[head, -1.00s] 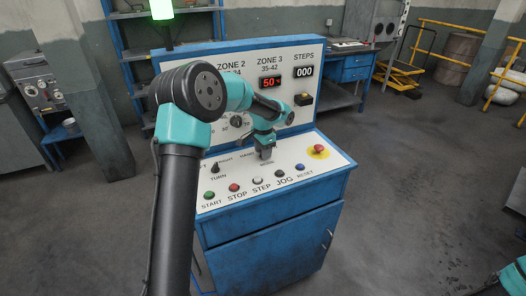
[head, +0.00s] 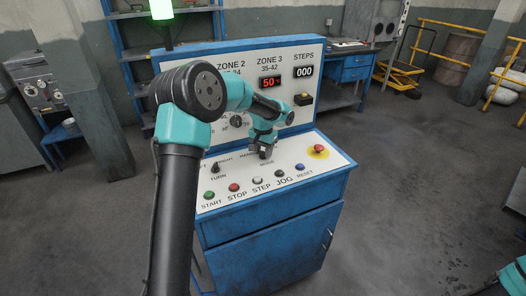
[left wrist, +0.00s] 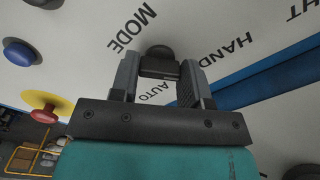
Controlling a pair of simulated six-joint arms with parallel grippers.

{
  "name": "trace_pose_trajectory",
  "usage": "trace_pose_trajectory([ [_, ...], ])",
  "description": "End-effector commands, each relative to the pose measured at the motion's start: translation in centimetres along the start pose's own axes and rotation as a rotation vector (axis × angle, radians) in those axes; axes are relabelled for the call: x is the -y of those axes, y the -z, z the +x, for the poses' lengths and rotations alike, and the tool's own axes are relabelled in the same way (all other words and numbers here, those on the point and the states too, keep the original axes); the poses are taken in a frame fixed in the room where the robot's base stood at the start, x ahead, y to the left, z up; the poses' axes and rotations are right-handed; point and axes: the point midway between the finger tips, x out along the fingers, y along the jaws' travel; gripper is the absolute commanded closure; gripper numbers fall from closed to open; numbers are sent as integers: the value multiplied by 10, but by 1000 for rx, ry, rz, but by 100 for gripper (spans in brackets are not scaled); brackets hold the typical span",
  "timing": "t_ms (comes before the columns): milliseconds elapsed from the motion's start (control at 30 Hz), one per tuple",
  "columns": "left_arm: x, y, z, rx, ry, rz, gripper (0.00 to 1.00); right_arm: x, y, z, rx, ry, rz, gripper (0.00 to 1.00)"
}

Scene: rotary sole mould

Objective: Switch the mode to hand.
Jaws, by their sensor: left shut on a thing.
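The black mode knob (left wrist: 159,62) is on the white sloping panel (left wrist: 85,75), with the labels MODE, HAND and AUTO around it in the left wrist view. My left gripper (left wrist: 160,72) is shut on the knob, with one finger on each side of it. Which label the knob points at cannot be told. In the head view my left gripper (head: 265,152) is down at the panel above the MODE label, and it hides the knob. My right gripper is out of view.
A turn knob (head: 216,168) stands to the left on the panel. Start, stop, step, jog and reset buttons line the front edge. A red mushroom button (head: 318,148) on a yellow disc is to the right. The upright display board (head: 283,68) rises behind.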

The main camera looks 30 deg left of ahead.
Motion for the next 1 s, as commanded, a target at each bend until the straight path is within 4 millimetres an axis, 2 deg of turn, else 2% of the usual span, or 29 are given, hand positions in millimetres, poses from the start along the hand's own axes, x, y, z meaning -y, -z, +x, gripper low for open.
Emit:
trace_pose_trajectory([
  [167,0,0,-1,-2,0,-1,81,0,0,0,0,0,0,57],
  [200,0,0,-1,-2,0,-1,57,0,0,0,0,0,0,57],
  [467,0,0,0,-1,0,0,32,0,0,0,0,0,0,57],
  [767,0,0,-2,-1,0,0,32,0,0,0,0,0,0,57],
  [1000,0,1,-24,-4,0,0,32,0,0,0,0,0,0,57],
])
